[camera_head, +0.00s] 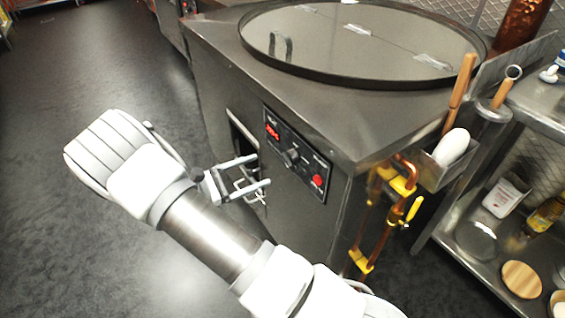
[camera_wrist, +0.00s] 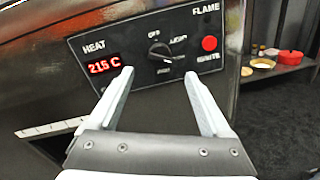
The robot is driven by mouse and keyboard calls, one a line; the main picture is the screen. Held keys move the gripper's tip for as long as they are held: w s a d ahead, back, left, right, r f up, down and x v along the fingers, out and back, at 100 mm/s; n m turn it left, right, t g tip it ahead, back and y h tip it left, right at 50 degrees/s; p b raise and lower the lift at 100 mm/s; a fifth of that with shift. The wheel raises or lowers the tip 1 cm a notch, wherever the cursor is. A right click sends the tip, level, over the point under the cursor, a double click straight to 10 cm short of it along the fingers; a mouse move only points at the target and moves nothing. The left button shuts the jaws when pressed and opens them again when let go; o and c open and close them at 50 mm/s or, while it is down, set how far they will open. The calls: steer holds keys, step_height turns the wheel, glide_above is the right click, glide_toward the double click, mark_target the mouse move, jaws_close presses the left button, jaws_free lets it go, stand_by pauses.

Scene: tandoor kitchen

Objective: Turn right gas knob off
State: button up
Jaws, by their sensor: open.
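A black knob (camera_head: 291,157) sits on the dark control panel (camera_head: 309,186) on the front of the steel tandoor. In the wrist view the knob (camera_wrist: 160,53) is just beyond and between my fingertips, with an OFF label above it and LIGHT at its upper right. I cannot tell its exact setting. My gripper (camera_head: 262,170) is open and empty in front of the panel, and in the wrist view its fingers (camera_wrist: 157,76) point at the panel, apart from the knob. A yellow valve handle (camera_head: 414,209) is on the copper pipes (camera_head: 379,215) at the tandoor's right side.
A red display (camera_wrist: 103,66) reads 215 C left of the knob, and a red IGNITE button (camera_wrist: 209,43) is on its right. A holder (camera_head: 435,174) with a wooden-handled tool juts above the pipes. A shelf (camera_head: 480,215) stands right; the left floor is clear.

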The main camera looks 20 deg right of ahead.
mark_target(284, 159)
steer(key=w+d+b, duration=0.1)
steer(key=d, duration=0.7)
steer(key=shift+d, duration=0.35)
jaws_close()
